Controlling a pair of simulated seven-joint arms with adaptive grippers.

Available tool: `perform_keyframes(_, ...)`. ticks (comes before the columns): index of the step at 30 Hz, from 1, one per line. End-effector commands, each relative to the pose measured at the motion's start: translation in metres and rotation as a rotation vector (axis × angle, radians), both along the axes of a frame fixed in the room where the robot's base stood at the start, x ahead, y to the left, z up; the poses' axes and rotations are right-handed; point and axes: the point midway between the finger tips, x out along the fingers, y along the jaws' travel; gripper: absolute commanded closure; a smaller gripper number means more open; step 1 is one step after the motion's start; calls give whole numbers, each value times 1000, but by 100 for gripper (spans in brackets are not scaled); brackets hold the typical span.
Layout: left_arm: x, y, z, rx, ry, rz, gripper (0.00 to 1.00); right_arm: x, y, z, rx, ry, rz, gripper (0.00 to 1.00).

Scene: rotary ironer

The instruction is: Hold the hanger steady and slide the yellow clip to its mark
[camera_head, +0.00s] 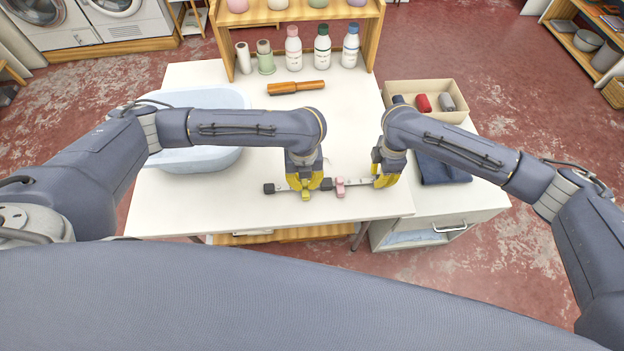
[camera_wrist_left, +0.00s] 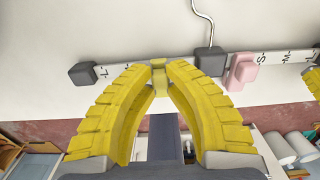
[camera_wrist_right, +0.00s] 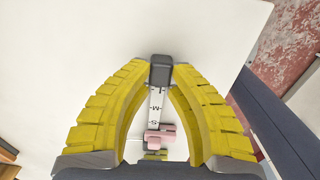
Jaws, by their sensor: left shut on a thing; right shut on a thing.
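The hanger is a pale bar (camera_wrist_left: 122,69) with dark end caps, a dark centre block (camera_wrist_left: 210,60) and a wire hook. It lies near the table's front edge. My left gripper (camera_head: 305,184) is shut on the yellow clip (camera_wrist_left: 158,78), left of the centre block. An L shows near the left end cap (camera_wrist_left: 82,73); the left finger hides the bar between it and the clip. The pink clip (camera_head: 340,187) sits just right of the block, with S, M, L beyond it. My right gripper (camera_head: 384,181) is shut on the right end cap (camera_wrist_right: 160,70).
A pale blue basin (camera_head: 200,158) stands at the table's left. An orange-brown wooden tool (camera_head: 296,87) and several bottles are at the back. A box of rolled cloths (camera_head: 455,88) and folded dark cloth (camera_head: 442,168) lie at right. The table's middle is clear.

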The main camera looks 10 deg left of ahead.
Motion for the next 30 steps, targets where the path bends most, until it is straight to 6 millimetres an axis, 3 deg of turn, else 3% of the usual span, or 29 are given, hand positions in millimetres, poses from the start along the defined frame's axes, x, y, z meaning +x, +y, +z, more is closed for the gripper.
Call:
perform_keyframes(9,-2,5,0,-1,0,0,100,-1,-1,-1,-2,2,0,100)
perform_keyframes(10,-2,5,0,-1,0,0,85,-1,-1,-1,-2,2,0,100)
perform_keyframes(17,-2,5,0,-1,1,0,60,-1,-1,-1,-2,2,0,100)
perform_keyframes(25,-2,5,2,-1,0,0,60,-1,-1,-1,-2,2,0,100)
perform_keyframes(30,-1,5,14,-1,-3,0,60,-1,-1,-1,-2,2,0,100)
